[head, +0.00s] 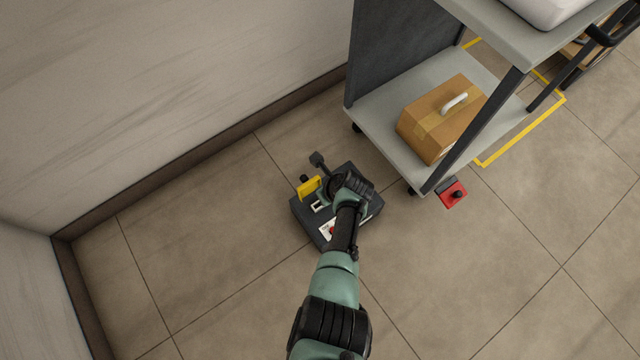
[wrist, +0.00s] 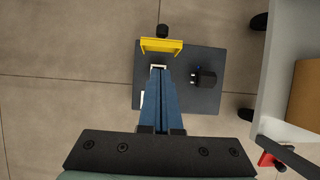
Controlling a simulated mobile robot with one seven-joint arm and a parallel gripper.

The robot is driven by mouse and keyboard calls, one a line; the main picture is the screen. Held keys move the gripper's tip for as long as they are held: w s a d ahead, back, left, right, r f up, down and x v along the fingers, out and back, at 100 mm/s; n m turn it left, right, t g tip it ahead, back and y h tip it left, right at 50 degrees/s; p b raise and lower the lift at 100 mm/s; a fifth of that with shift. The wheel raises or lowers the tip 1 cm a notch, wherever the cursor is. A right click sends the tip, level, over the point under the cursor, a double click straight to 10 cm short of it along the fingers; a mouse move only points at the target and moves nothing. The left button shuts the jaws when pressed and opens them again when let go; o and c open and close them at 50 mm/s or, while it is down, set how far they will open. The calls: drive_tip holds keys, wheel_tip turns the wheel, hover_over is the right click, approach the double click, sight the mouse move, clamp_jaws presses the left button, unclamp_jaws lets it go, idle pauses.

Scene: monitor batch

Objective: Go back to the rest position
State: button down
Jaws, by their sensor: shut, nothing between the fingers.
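My gripper (wrist: 161,100) is shut with nothing between its blue fingers. In the wrist view its fingertips are over a dark box-shaped device (wrist: 207,112), close to a small white-framed slot. In the head view my arm reaches forward over the same dark device (head: 300,210), which stands on the floor, and hides part of its top. The device has a yellow bracket (head: 309,187) at its far left edge, a white label and a small red part. I cannot tell whether the fingertips touch the device.
A grey cart (head: 386,140) stands to the right, with a cardboard box (head: 425,130) on its lower shelf. A red pedal-like part (head: 452,194) is by its near corner. Walls (head: 180,70) close off the left and back. Tiled floor is clear left of the device and at the right.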

drive_tip(key=r, duration=0.1)
drive_tip(key=r+p, duration=0.2)
drive_tip(key=shift+s+d+r, duration=0.2)
drive_tip(key=shift+s+r, duration=0.05)
drive_tip(key=shift+r, duration=0.1)
